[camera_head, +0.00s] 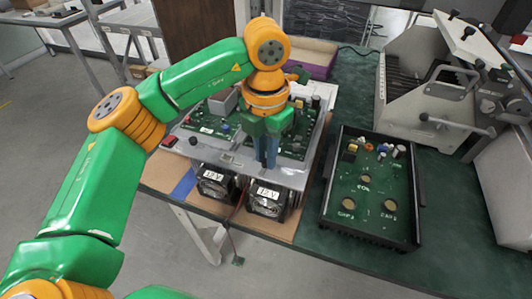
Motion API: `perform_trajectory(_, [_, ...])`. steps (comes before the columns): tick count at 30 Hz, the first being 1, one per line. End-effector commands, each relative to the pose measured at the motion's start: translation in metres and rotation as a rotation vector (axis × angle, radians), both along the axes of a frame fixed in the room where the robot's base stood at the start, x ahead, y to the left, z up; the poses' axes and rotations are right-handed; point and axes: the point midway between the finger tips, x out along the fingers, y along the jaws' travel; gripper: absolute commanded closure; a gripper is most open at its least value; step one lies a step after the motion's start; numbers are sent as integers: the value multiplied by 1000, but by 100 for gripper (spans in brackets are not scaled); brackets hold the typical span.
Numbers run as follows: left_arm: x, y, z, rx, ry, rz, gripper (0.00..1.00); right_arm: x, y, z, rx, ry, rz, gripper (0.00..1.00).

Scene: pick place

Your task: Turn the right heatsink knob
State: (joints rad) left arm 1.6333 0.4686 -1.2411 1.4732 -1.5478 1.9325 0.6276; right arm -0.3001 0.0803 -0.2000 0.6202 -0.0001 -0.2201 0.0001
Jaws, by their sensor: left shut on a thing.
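Two black heatsinks with fans and white labels hang at the front edge of a grey metal fixture (228,160): the left heatsink (215,187) and the right heatsink (267,201). My left gripper (266,164) points straight down at the fixture's front edge, just above the right heatsink. Its blue-grey fingers are close together, shut on the right heatsink knob, which they hide. My right gripper is not in view.
Green circuit boards (212,122) with tall parts lie on the fixture around my gripper. A black tray (325,203) with a green board stands to the right. A grey machine (425,90) with levers is at the back right. Green table top is bare between them.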

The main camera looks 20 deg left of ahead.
Motion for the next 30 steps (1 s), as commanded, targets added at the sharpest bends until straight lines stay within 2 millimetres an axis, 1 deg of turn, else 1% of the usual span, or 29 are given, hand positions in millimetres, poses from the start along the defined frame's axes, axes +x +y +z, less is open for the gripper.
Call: perform_trajectory(30, [-1,0,-2,3,2,959,100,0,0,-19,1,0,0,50])
